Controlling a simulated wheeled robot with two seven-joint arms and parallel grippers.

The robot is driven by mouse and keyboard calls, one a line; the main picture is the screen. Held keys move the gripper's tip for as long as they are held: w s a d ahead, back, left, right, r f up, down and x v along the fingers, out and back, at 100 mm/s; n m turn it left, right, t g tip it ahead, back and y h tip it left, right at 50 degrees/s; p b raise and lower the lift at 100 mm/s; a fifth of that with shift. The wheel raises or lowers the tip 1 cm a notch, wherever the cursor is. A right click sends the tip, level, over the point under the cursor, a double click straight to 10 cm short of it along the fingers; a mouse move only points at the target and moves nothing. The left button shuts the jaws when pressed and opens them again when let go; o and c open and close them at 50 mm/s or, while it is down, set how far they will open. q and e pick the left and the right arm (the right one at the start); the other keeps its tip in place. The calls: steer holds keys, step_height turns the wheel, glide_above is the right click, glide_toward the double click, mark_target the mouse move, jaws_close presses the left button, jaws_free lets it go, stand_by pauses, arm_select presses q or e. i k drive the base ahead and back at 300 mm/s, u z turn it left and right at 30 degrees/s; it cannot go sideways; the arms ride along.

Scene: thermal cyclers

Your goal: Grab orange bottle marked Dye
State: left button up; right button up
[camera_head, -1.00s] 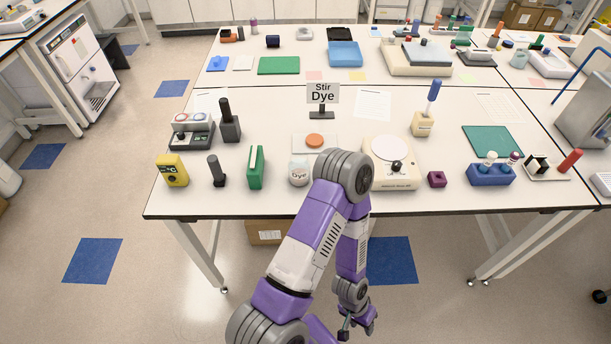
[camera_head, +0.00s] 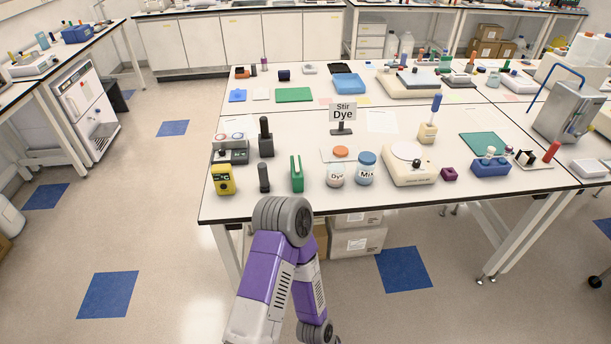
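The Dye bottle (camera_head: 336,173) is a small clear-white jar with an orange cap (camera_head: 340,152) and a label reading "Dye". It stands upright near the front edge of the central bench, in front of a sign (camera_head: 342,113) reading "Stir Dye". A similar jar with a blue cap, marked "Mix" (camera_head: 366,170), stands close to its right. Neither gripper is in view.
A green rack (camera_head: 296,175) stands left of the Dye bottle, with a black upright item (camera_head: 264,178) and a yellow device (camera_head: 223,180) further left. A white hotplate-like device (camera_head: 408,172) stands right of the Mix jar. Boxes (camera_head: 357,240) sit under the bench (camera_head: 320,205).

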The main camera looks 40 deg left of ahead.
mark_target(335, 169)
steer(key=u, duration=1.35)
steer(key=i, duration=0.15)
steer(key=z, duration=0.05)
